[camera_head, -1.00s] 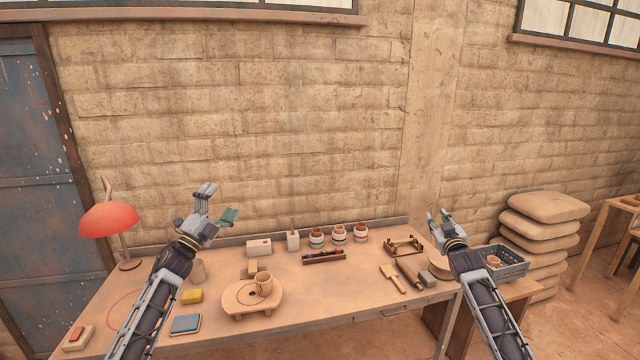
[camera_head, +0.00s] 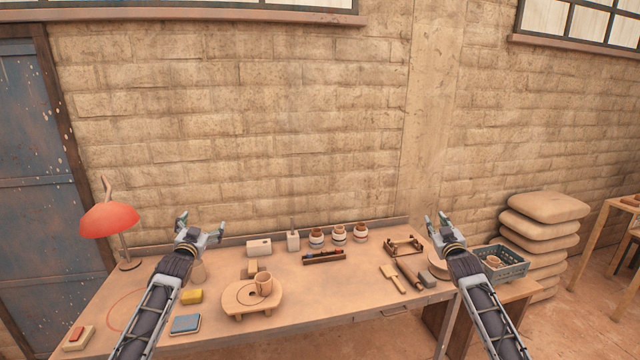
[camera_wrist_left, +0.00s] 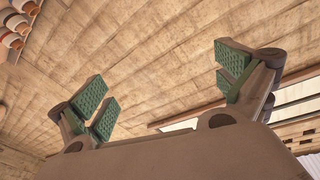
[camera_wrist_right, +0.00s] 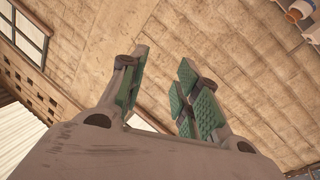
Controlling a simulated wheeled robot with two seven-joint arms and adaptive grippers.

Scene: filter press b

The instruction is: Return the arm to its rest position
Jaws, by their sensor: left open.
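My left gripper (camera_head: 201,222) is raised above the back left of the workbench (camera_head: 330,290), its fingers pointing up. It is open and empty. In the left wrist view its green-padded fingers (camera_wrist_left: 163,80) stand wide apart with only wall and window beyond. My right gripper (camera_head: 437,220) is raised above the right end of the bench, fingers up. In the right wrist view its fingers (camera_wrist_right: 162,65) stand apart by a narrower gap, with nothing between them. Neither gripper touches anything.
A red lamp (camera_head: 109,219) stands left of my left gripper. Several jars (camera_head: 339,235) line the bench's back. A grey crate (camera_head: 511,263) sits right of my right arm. The space above the bench is free.

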